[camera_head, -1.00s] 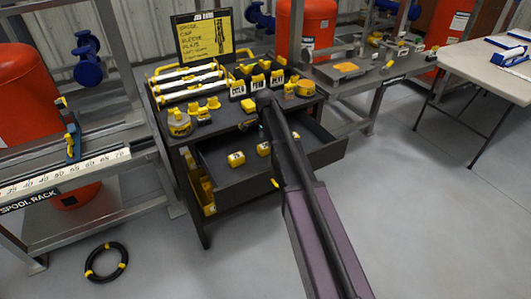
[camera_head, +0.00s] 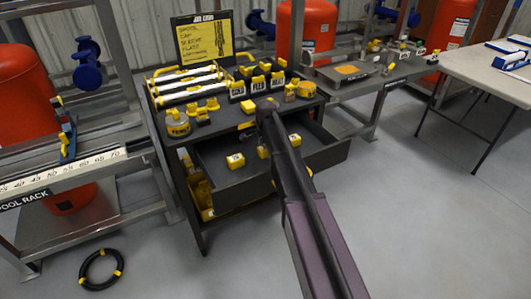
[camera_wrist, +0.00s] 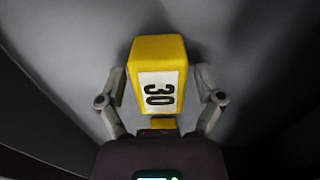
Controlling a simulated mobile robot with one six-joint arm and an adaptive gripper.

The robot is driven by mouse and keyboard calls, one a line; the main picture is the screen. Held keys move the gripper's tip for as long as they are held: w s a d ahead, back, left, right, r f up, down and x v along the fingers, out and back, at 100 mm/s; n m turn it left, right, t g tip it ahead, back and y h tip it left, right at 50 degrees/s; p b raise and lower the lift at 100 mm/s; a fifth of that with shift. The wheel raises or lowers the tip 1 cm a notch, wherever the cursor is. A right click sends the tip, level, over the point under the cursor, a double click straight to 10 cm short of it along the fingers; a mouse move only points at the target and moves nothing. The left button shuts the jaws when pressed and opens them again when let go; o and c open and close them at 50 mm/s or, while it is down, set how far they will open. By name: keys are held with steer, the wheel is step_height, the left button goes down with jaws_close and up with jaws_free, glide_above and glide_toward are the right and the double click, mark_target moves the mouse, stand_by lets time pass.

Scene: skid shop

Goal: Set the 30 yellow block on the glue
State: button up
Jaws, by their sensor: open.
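In the wrist view the yellow block (camera_wrist: 158,58) has a white label reading 30. It lies between the spread fingers of my gripper (camera_wrist: 160,85), which is open; gaps show beside the block. In the head view my dark arm reaches over the open drawer (camera_head: 245,182) of the tool cart, and my gripper is hidden behind it. Yellow blocks (camera_head: 235,160) sit in the drawer; their labels are too small to read. An orange patch (camera_head: 352,70) lies on a grey plate on the right bench; I cannot tell whether it is the glue.
The black cart top (camera_head: 215,127) holds several yellow parts, white rods and labelled black holders (camera_head: 258,84). A steel rack (camera_head: 70,175) stands left, a pale table (camera_head: 490,75) right. A black ring (camera_head: 102,270) lies on the floor. Floor at right is clear.

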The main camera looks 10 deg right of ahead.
steer(key=shift+c, duration=0.2)
steer(key=c, duration=1)
steer(key=shift+o, duration=0.2)
steer(key=shift+r, duration=0.1)
steer(key=shift+r+p, duration=3.4)
steer(key=shift+p, duration=0.15)
steer(key=shift+r, duration=0.1)
step_height(320, 180, up, 31)
steer(key=p, duration=3.1)
steer(key=shift+s, duration=0.1)
